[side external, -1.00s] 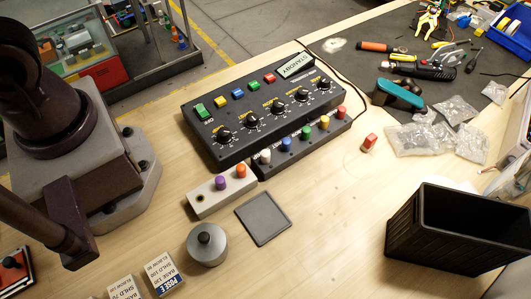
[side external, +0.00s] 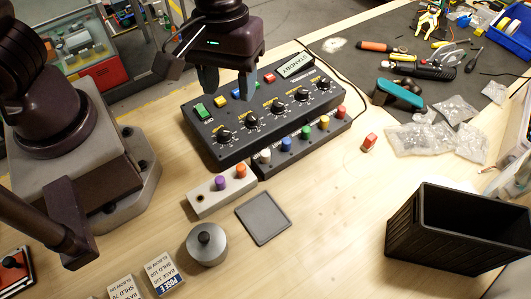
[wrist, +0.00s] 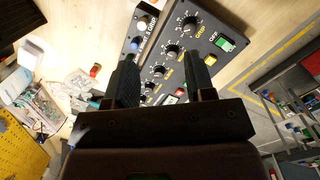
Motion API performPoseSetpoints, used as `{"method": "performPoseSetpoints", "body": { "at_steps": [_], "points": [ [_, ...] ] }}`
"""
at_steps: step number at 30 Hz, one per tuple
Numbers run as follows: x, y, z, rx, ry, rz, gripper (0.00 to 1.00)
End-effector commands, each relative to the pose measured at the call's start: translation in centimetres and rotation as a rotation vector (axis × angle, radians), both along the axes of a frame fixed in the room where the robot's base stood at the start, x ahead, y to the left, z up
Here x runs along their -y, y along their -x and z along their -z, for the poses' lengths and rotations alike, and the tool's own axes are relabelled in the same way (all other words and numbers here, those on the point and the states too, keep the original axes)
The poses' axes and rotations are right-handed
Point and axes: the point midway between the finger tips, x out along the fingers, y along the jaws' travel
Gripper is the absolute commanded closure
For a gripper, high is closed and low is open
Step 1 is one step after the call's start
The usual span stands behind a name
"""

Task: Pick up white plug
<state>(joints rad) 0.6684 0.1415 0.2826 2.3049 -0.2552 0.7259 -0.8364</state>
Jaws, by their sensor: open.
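The white plug (side external: 265,156) stands upright at the left end of the black plug strip (side external: 262,171), along the front of the control box. In the wrist view it appears as a small pale knob (wrist: 143,22) at the strip's upper end. My gripper (side external: 228,88) is open and empty, pointing down above the rear left of the control box. It is well above the white plug and behind it. Both fingers of my gripper (wrist: 160,62) show in the wrist view with nothing between them.
Blue (side external: 286,144), green (side external: 306,132), yellow and red plugs share the strip. The black control box (side external: 255,115) has several raised knobs. A grey block (side external: 222,197) holds purple and orange plugs. A grey pad (side external: 263,218), metal cylinder (side external: 207,250) and black bin (side external: 420,232) stand nearby.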

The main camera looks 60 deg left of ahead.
Motion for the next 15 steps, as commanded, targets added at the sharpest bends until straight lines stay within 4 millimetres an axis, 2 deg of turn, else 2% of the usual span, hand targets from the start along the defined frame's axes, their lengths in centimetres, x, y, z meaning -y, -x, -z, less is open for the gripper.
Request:
{"method": "performPoseSetpoints", "body": {
  "at_steps": [1, 4, 6, 9, 12, 15],
  "points": [
    [0.8, -0.4, 1.6, -0.03, -0.029, -0.136, 0.51],
    [1.5, -1.5, 3.5, -0.052, -0.062, -0.452, 0.51],
    [1.7, -2.4, 4.1, -0.052, -0.063, -0.66, 0.51],
    [1.8, -3.6, 3.9, -0.046, -0.033, -0.899, 0.51],
    [2.1, -3.9, 3.8, -0.053, -0.018, -1.042, 0.51],
    [2.1, -4.0, 3.9, -0.058, -0.016, -1.109, 0.51]
  ]
}}
